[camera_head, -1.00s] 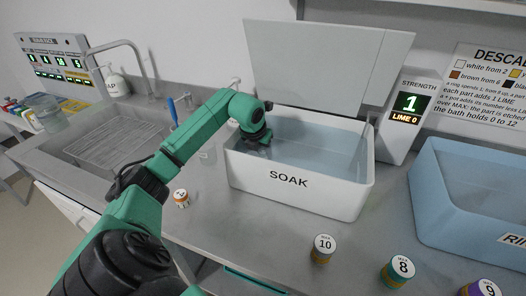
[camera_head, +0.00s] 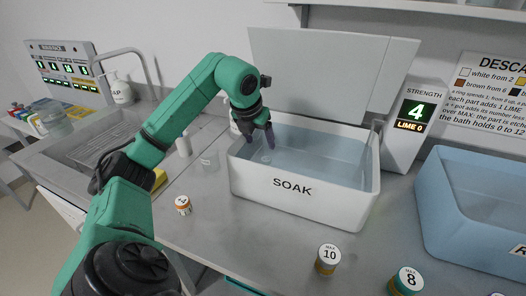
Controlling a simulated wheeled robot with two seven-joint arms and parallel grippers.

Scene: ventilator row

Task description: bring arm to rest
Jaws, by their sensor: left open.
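My left arm is green and comes in from the left. Its gripper (camera_head: 259,138) is open, with dark fingers pointing down over the left end of the white SOAK bath (camera_head: 300,192). I see nothing between the fingers. The bath holds clear liquid and its grey lid (camera_head: 325,72) stands raised behind it. The strength display (camera_head: 415,112) on the right reads 4, with LIME 0 below it. My right gripper is not in view.
Jars marked 10 (camera_head: 327,260) and 8 (camera_head: 406,281) stand at the front right. A blue rinse tub (camera_head: 470,215) is at the right. A sink (camera_head: 95,145) with a tap is at the left.

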